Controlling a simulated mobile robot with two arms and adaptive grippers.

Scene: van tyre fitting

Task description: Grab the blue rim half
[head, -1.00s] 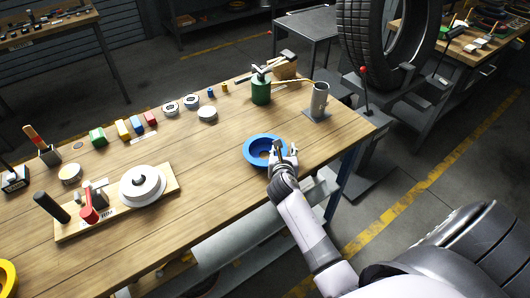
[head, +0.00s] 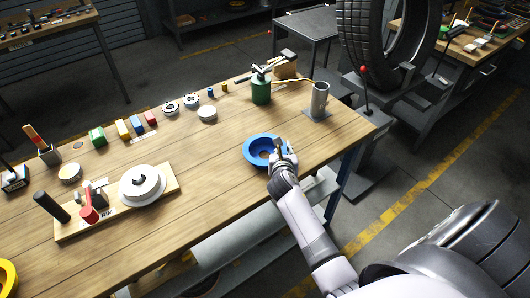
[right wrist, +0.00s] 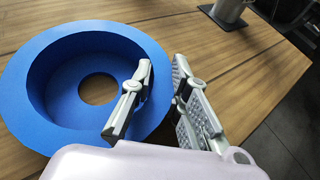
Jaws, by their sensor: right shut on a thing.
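The blue rim half (head: 252,150) lies flat on the wooden workbench (head: 215,185), near its front edge. It is a round dish with a wide flange and a centre hole, and it fills the left of the right wrist view (right wrist: 22,95). My right gripper (head: 284,149) is at its near right side. In the right wrist view the gripper (right wrist: 163,78) has one finger inside the dish and the other outside, shut on the rim's wall. The rim rests on the bench. My left gripper is not in view.
A grey metal cup (head: 319,100) and a green bottle (head: 261,91) stand behind the rim. A board (head: 165,195) with a white hub (head: 142,185) is at left. A yellow round part (head: 7,275) shows at the bottom left corner. Bench around the rim is clear.

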